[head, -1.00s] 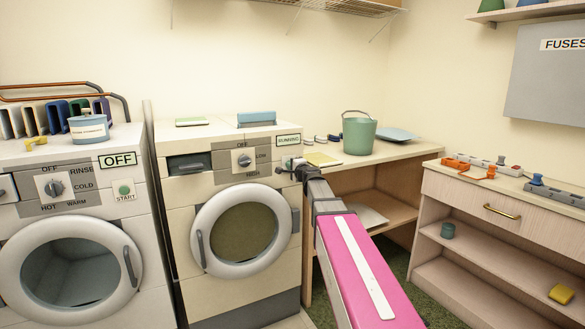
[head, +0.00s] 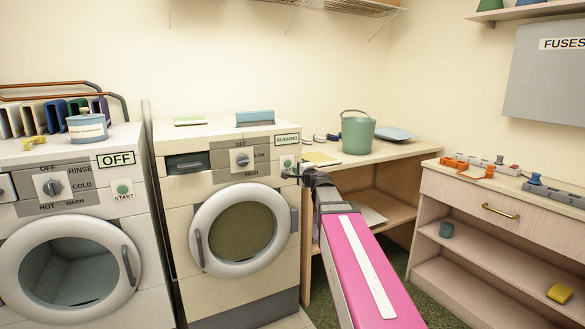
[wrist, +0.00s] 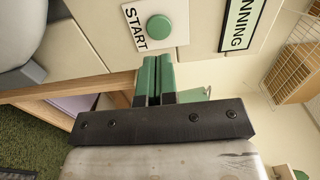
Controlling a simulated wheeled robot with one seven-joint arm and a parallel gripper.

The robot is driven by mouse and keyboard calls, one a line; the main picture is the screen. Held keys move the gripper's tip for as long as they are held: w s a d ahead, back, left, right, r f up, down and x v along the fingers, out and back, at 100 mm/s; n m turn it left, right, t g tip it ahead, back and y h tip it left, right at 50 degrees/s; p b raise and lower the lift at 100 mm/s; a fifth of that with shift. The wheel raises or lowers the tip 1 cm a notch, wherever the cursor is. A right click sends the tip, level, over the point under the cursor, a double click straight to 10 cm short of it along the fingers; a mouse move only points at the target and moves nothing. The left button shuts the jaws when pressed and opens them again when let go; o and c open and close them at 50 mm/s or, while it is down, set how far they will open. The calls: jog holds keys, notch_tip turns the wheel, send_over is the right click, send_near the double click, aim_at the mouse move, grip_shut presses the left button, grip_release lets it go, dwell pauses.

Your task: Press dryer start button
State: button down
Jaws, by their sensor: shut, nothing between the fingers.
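The dryer (head: 178,215) is the cream front-loader in the middle of the head view. Its green round start button (head: 287,162) is on a white plate at the panel's right, below a sign (head: 287,139) that reads RUNNING. In the wrist view the button (wrist: 159,27) shows clearly beside the word START, with part of the sign (wrist: 243,24) to its right. My gripper (wrist: 157,62) is shut and empty, its green fingertips just below the button in that view and not covering it. In the head view my gripper (head: 289,174) is small and dark, just below the button plate.
A washer (head: 138,190) at left has an OFF sign and its own green START button (head: 123,189). A wooden bench (head: 350,157) right of the dryer holds a green bucket (head: 358,134). A drawer unit (head: 480,187) stands farther right.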

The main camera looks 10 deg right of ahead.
jog(key=v, duration=0.6)
jog(key=shift+s, duration=0.35)
jog(key=s+a+f+n+g, duration=0.4)
jog(key=s+f+n+g, duration=0.1)
jog(key=f, duration=0.5)
jog(key=s+a+f+n+g, duration=0.4)
jog(key=s+f, duration=0.1)
jog(key=f, duration=0.6)
jog(key=s+d+f+n+g+h, duration=0.2)
jog(key=s+f+g, duration=0.2)
jog(key=s+f, duration=0.3)
jog(key=s+d+f+n+g+h, duration=0.2)
jog(key=s+f+n+g+h, duration=0.1)
jog(key=s+f, duration=0.4)
jog(key=shift+s+d+f+g+h, duration=0.3)
jog(key=shift+s+d+f+g, duration=0.1)
jog(key=shift+s+g, duration=0.25)
dwell(2.9)
